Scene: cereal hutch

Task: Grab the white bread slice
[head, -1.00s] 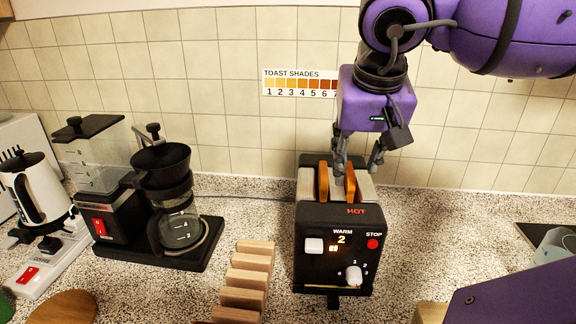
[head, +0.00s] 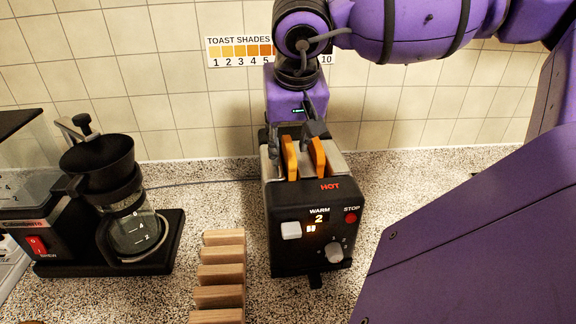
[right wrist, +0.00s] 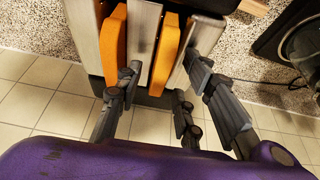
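Two upright bread slices stick up from the slots of a black and silver toaster (head: 310,222). Both look orange-brown rather than white. The left slice (head: 290,158) also shows in the right wrist view (right wrist: 165,52); the right slice (head: 317,156) shows there too (right wrist: 115,48). My right gripper (head: 296,138) is over the back of the toaster, pointing down. Its fingers are apart, on either side of the left slice, with visible gaps; one finger sits between the two slices. I cannot tell which slice is the white bread. My left gripper is out of view.
A coffee maker (head: 105,185) stands to the left. A wooden slatted rack (head: 222,272) is close to the toaster's front left. The tiled wall with a toast shades chart (head: 240,50) is right behind. My purple arm covers the right side.

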